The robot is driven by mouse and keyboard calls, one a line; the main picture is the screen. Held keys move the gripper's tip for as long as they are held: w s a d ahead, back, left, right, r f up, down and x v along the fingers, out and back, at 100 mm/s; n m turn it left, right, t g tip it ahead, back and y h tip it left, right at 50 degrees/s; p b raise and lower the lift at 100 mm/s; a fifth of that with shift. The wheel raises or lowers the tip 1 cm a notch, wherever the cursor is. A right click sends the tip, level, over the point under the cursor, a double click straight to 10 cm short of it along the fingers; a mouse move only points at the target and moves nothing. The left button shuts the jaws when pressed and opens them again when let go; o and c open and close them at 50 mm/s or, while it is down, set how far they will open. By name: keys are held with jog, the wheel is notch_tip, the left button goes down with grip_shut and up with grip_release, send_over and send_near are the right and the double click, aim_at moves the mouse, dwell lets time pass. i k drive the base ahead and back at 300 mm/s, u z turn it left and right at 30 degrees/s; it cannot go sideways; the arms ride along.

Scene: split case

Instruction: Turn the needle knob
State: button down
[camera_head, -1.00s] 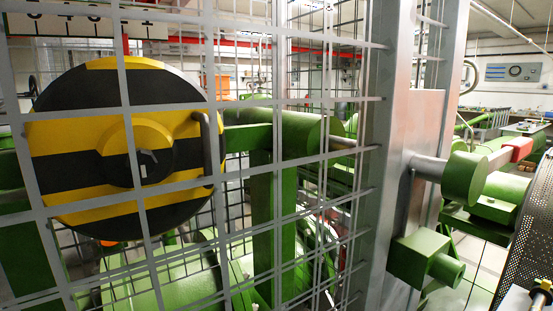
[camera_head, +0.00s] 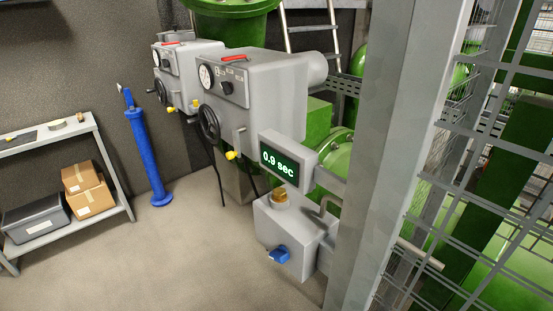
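A grey box (camera_head: 290,236) stands low beside the metal post. It has a blue knob (camera_head: 278,255) on its front and a brass-coloured round part (camera_head: 281,197) on top. A dark display (camera_head: 277,163) reading "0.9 sec" is mounted just above it. Behind it, a grey machine cabinet (camera_head: 268,90) carries a gauge, a small dark knob (camera_head: 227,89), a black handwheel (camera_head: 209,122) and a yellow knob (camera_head: 232,155). I cannot tell for sure which of these is the needle knob. My gripper is not in view.
A tall grey post (camera_head: 385,150) and wire mesh fence (camera_head: 480,200) close off the right. A shelf (camera_head: 95,135) with boxes stands left, near a blue upright stand (camera_head: 149,160). The floor (camera_head: 190,245) in front is clear.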

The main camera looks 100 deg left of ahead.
aim_at(281, 255)
jog(key=k, duration=0.35)
jog(key=u, duration=3.4)
jog(key=k, duration=0.45)
jog(key=z, duration=0.6)
